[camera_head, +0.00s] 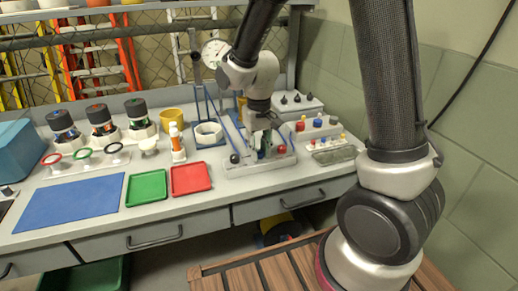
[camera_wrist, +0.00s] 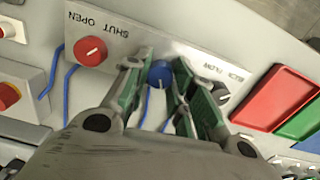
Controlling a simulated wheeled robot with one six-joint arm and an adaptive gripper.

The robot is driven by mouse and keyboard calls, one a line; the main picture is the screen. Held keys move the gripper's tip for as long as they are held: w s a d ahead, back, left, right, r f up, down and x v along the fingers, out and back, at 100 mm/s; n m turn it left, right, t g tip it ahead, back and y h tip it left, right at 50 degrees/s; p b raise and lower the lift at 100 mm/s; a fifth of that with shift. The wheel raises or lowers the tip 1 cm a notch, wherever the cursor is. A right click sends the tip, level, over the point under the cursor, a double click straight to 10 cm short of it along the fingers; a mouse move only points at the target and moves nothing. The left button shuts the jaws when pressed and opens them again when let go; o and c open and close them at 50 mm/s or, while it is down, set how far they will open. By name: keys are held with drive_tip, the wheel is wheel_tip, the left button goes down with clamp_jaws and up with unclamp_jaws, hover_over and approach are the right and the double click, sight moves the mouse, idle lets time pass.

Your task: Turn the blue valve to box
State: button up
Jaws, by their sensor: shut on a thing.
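The blue valve (camera_wrist: 160,73) is a small round knob with a pale pointer line, in the middle of a light panel (camera_wrist: 117,44) in the wrist view. My gripper (camera_wrist: 161,70) has its green-padded fingers on either side of the knob and is shut on it. In the head view my gripper (camera_head: 264,148) reaches down to the panel, and the blue knob is hidden there. Any marking beside the blue valve, including "box", is covered by my fingers.
Blue tubes run below the panel. A red tray (camera_head: 190,179), green tray (camera_head: 147,187) and blue mat (camera_head: 70,202) lie left on the bench.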

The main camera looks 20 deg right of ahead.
sight(259, 152)
drive_tip(key=m, duration=0.5)
idle(0.5)
drive_tip(key=o, duration=1.1)
drive_tip(key=shift+c, duration=0.2)
wheel_tip(259, 152, up, 12)
